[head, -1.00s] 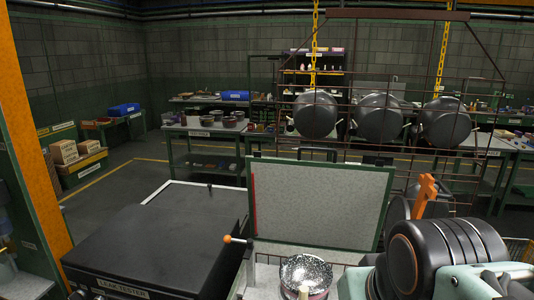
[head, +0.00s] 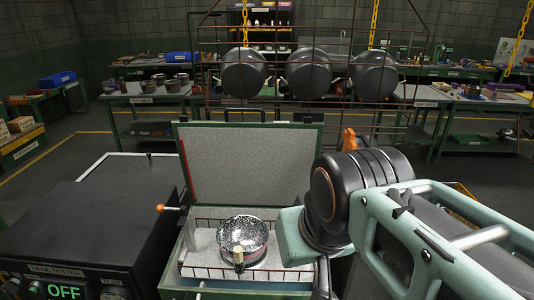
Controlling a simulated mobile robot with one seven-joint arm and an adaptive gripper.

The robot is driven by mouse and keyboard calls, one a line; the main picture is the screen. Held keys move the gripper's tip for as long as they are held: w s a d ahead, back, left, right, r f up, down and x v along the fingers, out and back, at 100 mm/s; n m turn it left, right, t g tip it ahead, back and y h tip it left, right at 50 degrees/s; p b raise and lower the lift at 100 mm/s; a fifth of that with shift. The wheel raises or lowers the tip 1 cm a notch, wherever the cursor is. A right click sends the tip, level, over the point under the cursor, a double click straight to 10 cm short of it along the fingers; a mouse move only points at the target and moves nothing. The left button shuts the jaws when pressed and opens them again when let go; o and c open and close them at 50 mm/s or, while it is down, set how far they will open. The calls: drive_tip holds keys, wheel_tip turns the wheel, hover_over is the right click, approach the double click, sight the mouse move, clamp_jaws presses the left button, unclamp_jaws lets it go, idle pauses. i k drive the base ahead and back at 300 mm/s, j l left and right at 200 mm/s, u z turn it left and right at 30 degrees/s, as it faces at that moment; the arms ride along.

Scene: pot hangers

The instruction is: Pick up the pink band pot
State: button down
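A speckled black-and-white pot (head: 258,229) with a pinkish band low on its outer side sits upright in a wire-railed tray (head: 195,262) in front of a raised speckled lid panel (head: 250,160). Its pale handle points toward me. My arm comes in from the right, and its black joint and teal links stand to the right of the pot, apart from it. My gripper's fingers do not show; the arm's lower end runs out at the bottom edge.
A dark leak tester (head: 90,225) with a lit OFF display stands left of the tray. A lever with an orange knob (head: 160,208) sticks out between them. Dark pots (head: 243,72) hang on a wire rack behind. Benches line the back.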

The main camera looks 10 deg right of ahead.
sight(251, 233)
drive_tip(key=l+u, duration=0.5)
drive_tip(key=l, duration=1.4)
